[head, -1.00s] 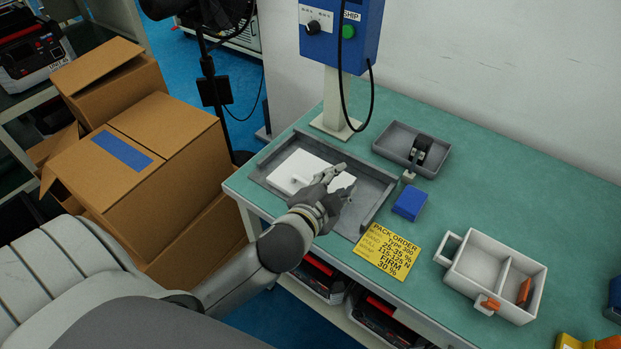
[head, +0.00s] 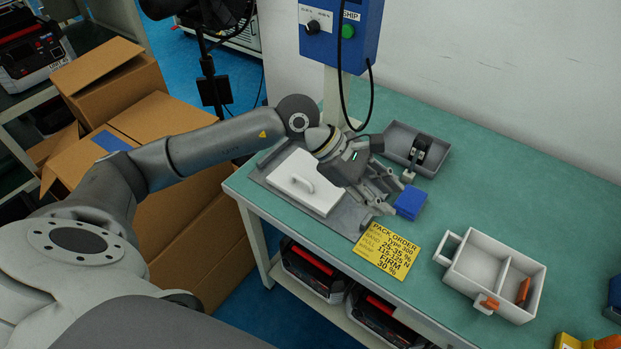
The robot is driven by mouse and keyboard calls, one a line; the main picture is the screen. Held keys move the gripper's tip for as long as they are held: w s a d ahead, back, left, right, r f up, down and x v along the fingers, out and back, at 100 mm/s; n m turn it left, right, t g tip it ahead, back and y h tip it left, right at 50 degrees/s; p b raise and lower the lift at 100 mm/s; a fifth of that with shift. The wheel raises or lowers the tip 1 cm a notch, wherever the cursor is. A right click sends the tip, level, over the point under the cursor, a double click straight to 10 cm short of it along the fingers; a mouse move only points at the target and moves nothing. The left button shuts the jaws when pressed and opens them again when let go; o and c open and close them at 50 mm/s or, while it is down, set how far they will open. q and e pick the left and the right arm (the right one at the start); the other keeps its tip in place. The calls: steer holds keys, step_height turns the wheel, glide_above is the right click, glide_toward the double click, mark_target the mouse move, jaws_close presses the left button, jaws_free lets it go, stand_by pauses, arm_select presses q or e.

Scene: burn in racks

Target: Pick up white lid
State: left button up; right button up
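The white lid (head: 318,200) lies flat in a shallow grey tray (head: 352,227) at the left end of the green bench. My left gripper (head: 390,195) reaches over the tray's right part, to the right of the lid and apart from the handle. Its fingers look spread with nothing between them, pointing toward a blue block (head: 410,203). The gripper and wrist hide the tray's back right side. My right gripper is out of view.
A grey bin (head: 398,139) with a black item stands behind the gripper. The blue control box (head: 340,30) rises on a post at the back. A yellow order card (head: 386,250) and a white divided box (head: 478,262) lie right. Cardboard boxes (head: 190,195) stand left of the bench.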

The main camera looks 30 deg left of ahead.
arm_select(q)
steer(key=w+a+f+m+y, duration=0.15)
steer(key=a+y, duration=0.35)
steer(key=a, duration=0.6)
steer(key=y+p, duration=0.1)
steer(key=y, duration=0.3)
glide_above(302, 179)
steer(key=f, duration=0.5)
steer(key=shift+s+d+f, duration=0.1)
steer(key=shift+s+f, duration=0.1)
steer(key=shift+s, duration=0.1)
steer(key=shift+f, duration=0.4)
steer(key=x, duration=0.1)
steer(key=p+x, duration=0.1)
steer(key=x, duration=0.1)
steer(key=shift+s+f+p, duration=0.2)
steer(key=shift+f+p, duration=0.1)
steer(key=shift+f, duration=0.05)
steer(key=shift+w+f, duration=0.1)
steer(key=shift+f, duration=0.3)
steer(key=shift+c, duration=0.2)
